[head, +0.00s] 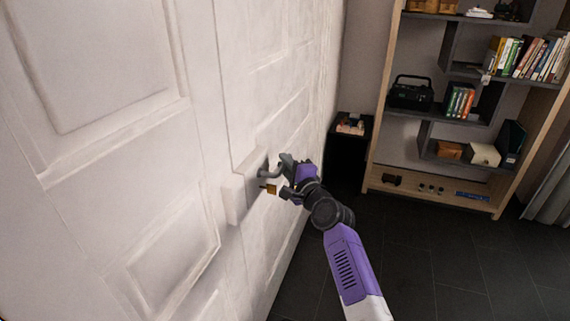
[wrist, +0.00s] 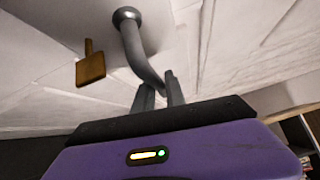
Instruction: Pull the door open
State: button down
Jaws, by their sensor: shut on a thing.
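The white panelled door (head: 275,105) fills the left and middle of the head view and looks closed, though its edge is hard to make out. A grey curved handle (head: 268,173) sticks out from a pale lock plate on it. The handle also shows in the wrist view (wrist: 138,52), running from its round mount down to my fingers. My gripper (head: 287,165) is at the handle's free end. In the wrist view its two fingers (wrist: 160,92) are shut around that end. A small brass piece (wrist: 90,68) with a stem sits left of the handle.
A wooden shelf unit (head: 383,130) with books, a radio and boxes stands against the back wall. A small black side table (head: 346,160) stands between it and the door. The dark tiled floor (head: 430,245) is clear at the right.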

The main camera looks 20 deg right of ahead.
jog(key=shift+r+p, duration=0.2)
jog(key=shift+p, duration=0.85)
jog(key=shift+m+g+p, duration=0.3)
jog(key=shift+p, duration=0.95)
jog(key=f+m+g+p, duration=0.1)
jog(key=g+p, duration=0.1)
jog(key=p, duration=0.3)
jog(key=shift+a+f+m+p, duration=0.1)
jog(key=shift+f+m+p, duration=0.1)
jog(key=shift+m+p, duration=0.2)
jog(key=shift+s+a+f+m+g+y+p, duration=0.2)
jog(key=shift+f+m+g+p, duration=0.45)
jog(key=shift+p, duration=0.8)
jog(key=shift+s+a+f+m+g+y+p, duration=0.1)
jog(key=shift+s+f+m+g+y+p, duration=0.35)
jog(key=shift+p, duration=1)
jog(key=shift+w+f+g, duration=0.2)
jog(key=shift+f+g, duration=0.1)
jog(key=shift+g, duration=0.1)
